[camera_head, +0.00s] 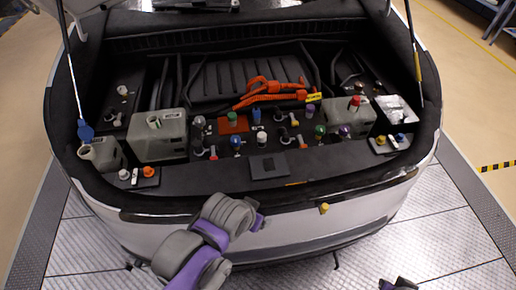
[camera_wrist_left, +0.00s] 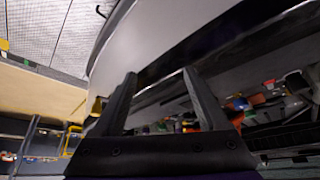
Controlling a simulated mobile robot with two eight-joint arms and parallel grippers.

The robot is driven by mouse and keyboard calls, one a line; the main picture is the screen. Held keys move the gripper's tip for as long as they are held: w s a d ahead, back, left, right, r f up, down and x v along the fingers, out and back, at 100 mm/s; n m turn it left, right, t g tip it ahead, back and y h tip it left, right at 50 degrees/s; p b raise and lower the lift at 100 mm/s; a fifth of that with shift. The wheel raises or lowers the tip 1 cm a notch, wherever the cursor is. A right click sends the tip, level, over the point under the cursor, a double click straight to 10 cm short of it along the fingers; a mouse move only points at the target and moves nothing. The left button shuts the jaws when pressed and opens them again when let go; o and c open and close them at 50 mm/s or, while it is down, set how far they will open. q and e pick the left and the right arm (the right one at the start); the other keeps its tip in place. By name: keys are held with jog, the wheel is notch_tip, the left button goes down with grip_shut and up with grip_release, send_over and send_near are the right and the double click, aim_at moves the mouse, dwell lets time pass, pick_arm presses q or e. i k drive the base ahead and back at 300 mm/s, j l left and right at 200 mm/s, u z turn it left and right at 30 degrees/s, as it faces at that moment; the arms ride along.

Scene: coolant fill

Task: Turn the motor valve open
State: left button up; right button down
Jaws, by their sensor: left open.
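An open car front bay holds a row of small coloured caps and knobs, among them a blue one (camera_head: 236,141), a white one (camera_head: 262,138), a green one (camera_head: 320,130) and a purple one (camera_head: 344,131). I cannot tell which of them is the motor valve. My left gripper (camera_wrist_left: 162,78) is open and empty in the left wrist view, close to the car body; in the head view its wrist hides most of it, in front of the bumper. A dark and purple piece of my right arm (camera_head: 398,285) shows at the bottom edge; its jaws cannot be made out.
A white tank (camera_head: 160,138) stands at the left of the bay and another (camera_head: 337,117) at the right. Orange cables (camera_head: 268,93) run across the middle. The bumper (camera_head: 360,209) forms the front edge. The raised hood's struts stand at both sides. Floor in front is clear.

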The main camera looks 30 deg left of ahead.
aim_at(199, 121)
jog(key=k, duration=0.4)
jog(key=i+u, duration=0.5)
jog(key=k+u, duration=0.1)
jog(key=u, duration=1.05)
